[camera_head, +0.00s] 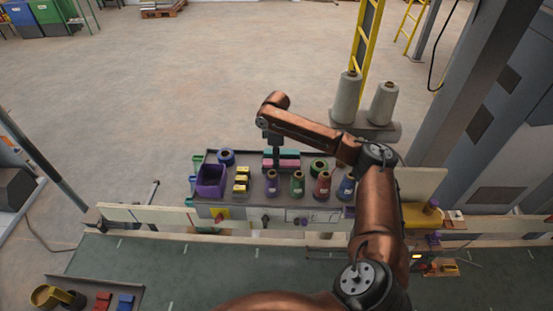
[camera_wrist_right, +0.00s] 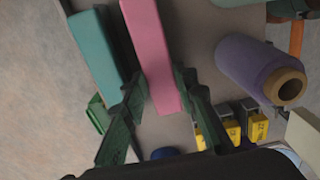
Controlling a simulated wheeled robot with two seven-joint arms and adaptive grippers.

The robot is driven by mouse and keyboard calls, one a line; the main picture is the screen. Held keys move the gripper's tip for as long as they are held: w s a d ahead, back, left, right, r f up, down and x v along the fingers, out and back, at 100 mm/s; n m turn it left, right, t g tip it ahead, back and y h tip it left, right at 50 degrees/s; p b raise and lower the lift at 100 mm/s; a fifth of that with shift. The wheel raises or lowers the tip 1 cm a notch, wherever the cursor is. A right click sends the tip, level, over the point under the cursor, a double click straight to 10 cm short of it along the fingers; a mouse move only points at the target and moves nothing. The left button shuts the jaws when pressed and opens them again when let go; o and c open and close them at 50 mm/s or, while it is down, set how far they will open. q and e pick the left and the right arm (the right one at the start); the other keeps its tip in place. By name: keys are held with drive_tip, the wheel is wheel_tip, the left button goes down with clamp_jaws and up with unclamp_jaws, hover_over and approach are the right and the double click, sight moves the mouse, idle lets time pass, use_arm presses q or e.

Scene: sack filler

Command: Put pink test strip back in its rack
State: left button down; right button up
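The pink test strip (camera_wrist_right: 150,50) is a long flat bar in the right wrist view. Its lower end lies between the two fingers of my right gripper (camera_wrist_right: 161,82), which touch it on both sides. A teal strip (camera_wrist_right: 97,45) lies beside it on the left. In the head view the right gripper (camera_head: 276,163) points down over the back middle of the grey bench top (camera_head: 228,172), at the pink (camera_head: 290,154) and teal strips. I cannot tell how far the pink strip is raised, and no rack shows clearly. My left gripper is out of view.
A purple bin (camera_head: 210,181), yellow blocks (camera_head: 241,180) and a blue ring (camera_head: 226,157) stand left of the strips. Several coloured spools, including a purple one (camera_head: 272,184), stand along the front. Two tall grey cones (camera_head: 346,97) rise behind the right arm.

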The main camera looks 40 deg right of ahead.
drive_tip(key=o, duration=0.5)
drive_tip(key=shift+c, duration=0.2)
wheel_tip(320, 180, up, 12)
drive_tip(key=shift+f, duration=0.1)
idle(0.4)
